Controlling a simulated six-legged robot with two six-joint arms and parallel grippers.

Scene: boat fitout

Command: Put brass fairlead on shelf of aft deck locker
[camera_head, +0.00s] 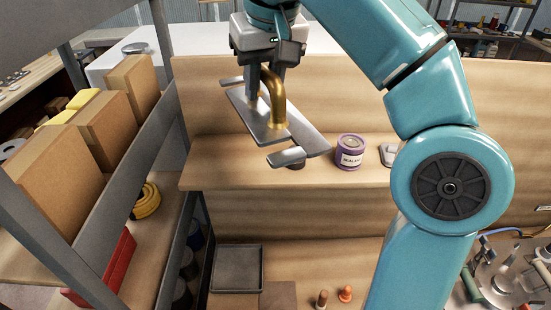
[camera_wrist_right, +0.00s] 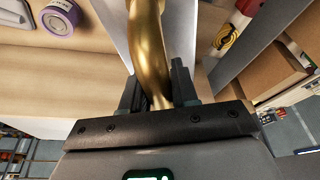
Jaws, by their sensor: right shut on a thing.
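The brass fairlead (camera_head: 277,112) shows as a curved brass bar on a long silver plate with a tab at each end. My right gripper (camera_head: 265,86) is shut on the brass bar, and the plate is tilted over the wooden bench ledge (camera_head: 225,152). In the right wrist view the brass bar (camera_wrist_right: 148,45) runs between the two dark fingers, with the pale plate behind it. I cannot tell whether the plate touches the ledge. No part is labelled as the aft deck locker, and I cannot tell which shelf is its own. My left gripper is not in view.
A purple sealant tin (camera_head: 350,153) stands on the ledge right of the plate; a dark round object lies partly under the plate. A grey rack with cardboard boxes (camera_head: 95,122) stands at the left. Below are a dark tray (camera_head: 236,268) and small orange-tipped items (camera_head: 345,294).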

